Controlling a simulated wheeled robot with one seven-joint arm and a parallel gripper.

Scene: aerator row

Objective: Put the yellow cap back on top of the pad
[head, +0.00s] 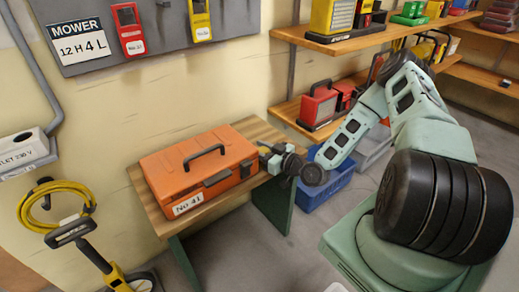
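I cannot make out a yellow cap or a pad for it in the head view; both may be hidden or too small to tell. My gripper (267,158) is at the right end of a small wooden bench, beside an orange toolbox (196,170) marked "No 41". The gripper looks dark and small here. Its fingers are not clear enough to show whether it is open or shut, or whether it holds anything.
The toolbox covers much of the bench (262,132). A blue crate (328,188) sits on the floor behind my wrist. Wall shelves (345,42) hold boxes at the upper right. A yellow cable (50,204) hangs at left above a yellow-and-black tool (112,276). Floor in front is clear.

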